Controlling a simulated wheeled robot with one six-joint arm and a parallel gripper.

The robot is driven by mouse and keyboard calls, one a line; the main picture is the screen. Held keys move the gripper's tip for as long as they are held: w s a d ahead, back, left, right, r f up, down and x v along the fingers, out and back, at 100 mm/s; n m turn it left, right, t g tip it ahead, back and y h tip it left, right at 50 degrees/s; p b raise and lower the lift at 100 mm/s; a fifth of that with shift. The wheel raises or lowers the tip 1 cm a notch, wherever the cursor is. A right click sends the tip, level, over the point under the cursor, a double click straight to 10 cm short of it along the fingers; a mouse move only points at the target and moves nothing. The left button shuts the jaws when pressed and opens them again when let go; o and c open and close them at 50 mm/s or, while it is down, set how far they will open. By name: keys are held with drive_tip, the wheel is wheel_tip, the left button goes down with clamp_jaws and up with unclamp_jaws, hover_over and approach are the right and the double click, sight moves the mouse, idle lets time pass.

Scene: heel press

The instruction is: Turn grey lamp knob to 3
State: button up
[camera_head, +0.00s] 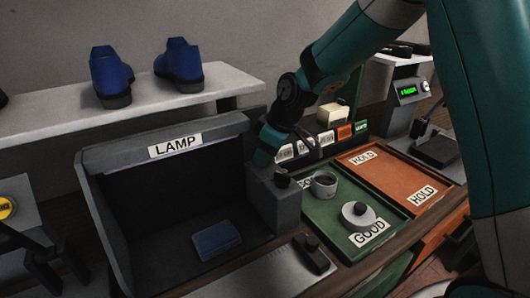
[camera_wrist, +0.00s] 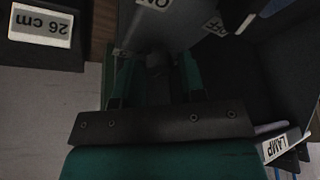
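The grey lamp (camera_head: 115,158) is an open-fronted dark box with a LAMP label on its top edge. A grey block (camera_head: 275,207) stands at its right side with a small dark knob (camera_head: 282,180) on top. My gripper (camera_head: 268,150) is at the block's back, close to the knob. In the wrist view, my gripper's two teal fingers (camera_wrist: 156,75) are spread, with a dark shape between them that may be a knob; contact cannot be told. A grey surface beyond them carries ON and OFF labels. No number 3 is readable.
A blue pad (camera_head: 216,239) lies inside the lamp box. The green GOOD tray (camera_head: 325,212) holds a cup and a round grey piece. The orange HOLD tray (camera_head: 390,180) is to its right. Blue shoes stand on the white shelf (camera_head: 200,85) behind. A dark slider sits on a front plate (camera_head: 290,272).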

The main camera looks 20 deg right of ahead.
drive_tip(key=c, duration=0.6)
drive_tip(key=shift+o, duration=0.3)
drive_tip(key=shift+m, duration=0.3)
drive_tip(key=shift+s+a+m+t+h+b, duration=0.1)
drive_tip(key=shift+m+t+h+b, duration=0.25)
drive_tip(key=shift+m, duration=1)
drive_tip(key=shift+a+m+t+h+b, duration=0.1)
drive_tip(key=shift+m+t+h, duration=0.35)
drive_tip(key=shift+m, duration=0.9)
drive_tip(key=o, duration=0.6)
drive_tip(key=shift+o, duration=0.2)
drive_tip(key=shift+r, duration=0.1)
